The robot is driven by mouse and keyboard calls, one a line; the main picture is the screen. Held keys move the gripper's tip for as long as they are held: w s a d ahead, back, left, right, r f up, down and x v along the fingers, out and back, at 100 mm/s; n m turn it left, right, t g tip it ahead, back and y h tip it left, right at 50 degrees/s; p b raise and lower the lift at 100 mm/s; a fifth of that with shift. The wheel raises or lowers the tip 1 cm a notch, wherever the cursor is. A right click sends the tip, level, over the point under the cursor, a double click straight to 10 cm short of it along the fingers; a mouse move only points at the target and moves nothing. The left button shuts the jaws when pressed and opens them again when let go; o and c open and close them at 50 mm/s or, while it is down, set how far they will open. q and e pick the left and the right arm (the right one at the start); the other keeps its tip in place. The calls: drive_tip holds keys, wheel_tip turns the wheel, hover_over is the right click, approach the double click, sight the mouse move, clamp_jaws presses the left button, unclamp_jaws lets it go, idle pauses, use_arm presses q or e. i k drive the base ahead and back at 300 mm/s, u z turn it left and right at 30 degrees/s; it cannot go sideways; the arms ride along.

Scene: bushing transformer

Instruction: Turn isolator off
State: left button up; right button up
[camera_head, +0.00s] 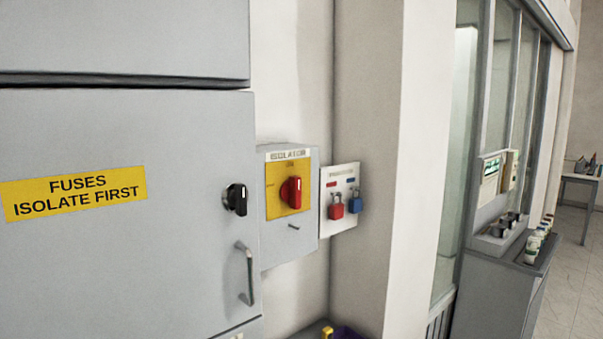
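The isolator (289,207) is a grey box on the wall, right of a large grey cabinet. Its label at the top reads as "ISOLATOR". A red rotary handle (291,192) sits on a yellow plate (273,203) on its front. The handle stands roughly upright, slightly tilted; the small lettering on the plate is too small to read. A small metal pin or peg (294,227) sticks out below the plate. Neither of my grippers shows in the head view.
The grey cabinet (120,260) has a "FUSES ISOLATE FIRST" label (74,193), a black knob (236,199) and a metal handle (246,274). A white board (342,179) holds red (336,207) and blue (355,203) padlocks. A wall column (385,120) stands right; floor is free at far right.

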sight(291, 190)
drive_tip(key=u, duration=0.75)
drive_tip(key=i, duration=0.15)
drive_tip(key=z, duration=3.2)
drive_tip(key=i, duration=1.15)
drive_tip(key=u, duration=1.75)
drive_tip(key=i, duration=0.1)
drive_tip(key=u, duration=1.25)
